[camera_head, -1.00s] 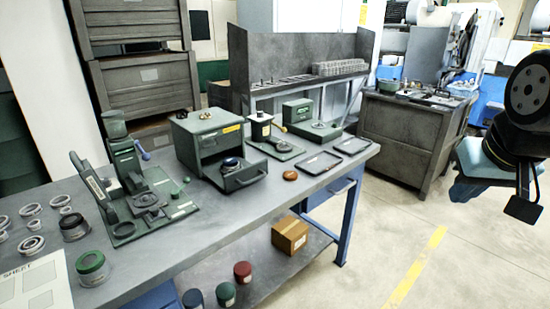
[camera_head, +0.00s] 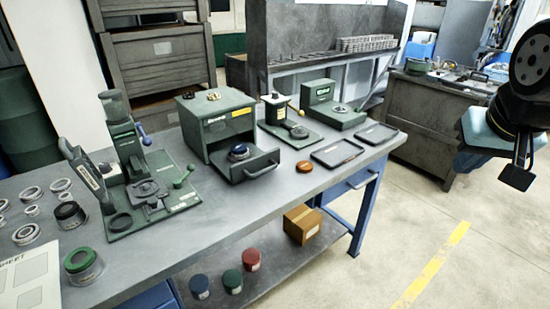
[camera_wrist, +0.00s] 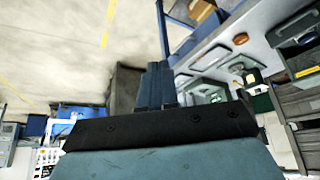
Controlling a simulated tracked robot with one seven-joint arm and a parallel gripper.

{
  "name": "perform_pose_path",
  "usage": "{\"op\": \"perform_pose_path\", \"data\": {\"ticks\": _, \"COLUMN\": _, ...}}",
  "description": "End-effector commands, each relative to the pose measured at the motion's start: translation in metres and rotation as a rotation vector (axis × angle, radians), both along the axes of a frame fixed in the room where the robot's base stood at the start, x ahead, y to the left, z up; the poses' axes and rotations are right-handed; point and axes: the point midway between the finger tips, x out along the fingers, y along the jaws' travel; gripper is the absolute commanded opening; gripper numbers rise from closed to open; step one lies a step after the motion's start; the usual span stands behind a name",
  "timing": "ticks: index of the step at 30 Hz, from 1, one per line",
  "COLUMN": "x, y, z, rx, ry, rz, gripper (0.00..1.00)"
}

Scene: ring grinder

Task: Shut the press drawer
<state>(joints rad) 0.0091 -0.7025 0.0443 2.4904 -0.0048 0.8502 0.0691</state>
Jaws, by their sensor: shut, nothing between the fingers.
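The green press (camera_head: 222,124) stands on the workbench, with a yellow label on its front. Its drawer (camera_head: 262,168) is pulled out toward the front edge. A dark cup-like part with a blue ring (camera_head: 239,153) sits in the drawer. My gripper shows in the wrist view (camera_wrist: 158,72), its two blue fingers shut together and empty over the floor side, well apart from the press. In the head view my arm's end hangs at the right, away from the bench. The drawer appears at the upper right of the wrist view (camera_wrist: 290,28).
An amber disc (camera_head: 305,168) lies right of the drawer. Two shallow trays (camera_head: 337,152) lie further right. A green lever device (camera_head: 140,180) and several rings stand at left. A cardboard box (camera_head: 302,222) is on the lower shelf. Floor (camera_head: 420,225) right of the bench is clear.

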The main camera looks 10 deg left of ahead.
Motion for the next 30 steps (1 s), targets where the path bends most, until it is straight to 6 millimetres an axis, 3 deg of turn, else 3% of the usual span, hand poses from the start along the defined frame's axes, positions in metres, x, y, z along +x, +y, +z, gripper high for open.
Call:
{"op": "perform_pose_path", "data": {"ticks": 8, "x": 0.079, "y": 0.051, "z": -0.025, "rx": 0.044, "ry": -0.042, "rz": -0.112, "gripper": 0.00}}
{"op": "perform_pose_path", "data": {"ticks": 15, "x": 0.140, "y": 0.114, "z": -0.062, "rx": 0.174, "ry": -0.069, "rz": -0.185, "gripper": 0.00}}
{"op": "perform_pose_path", "data": {"ticks": 22, "x": 0.179, "y": 0.186, "z": -0.103, "rx": 0.374, "ry": -0.053, "rz": -0.245, "gripper": 0.00}}
{"op": "perform_pose_path", "data": {"ticks": 30, "x": 0.199, "y": 0.276, "z": -0.142, "rx": 0.675, "ry": 0.037, "rz": -0.330, "gripper": 0.00}}
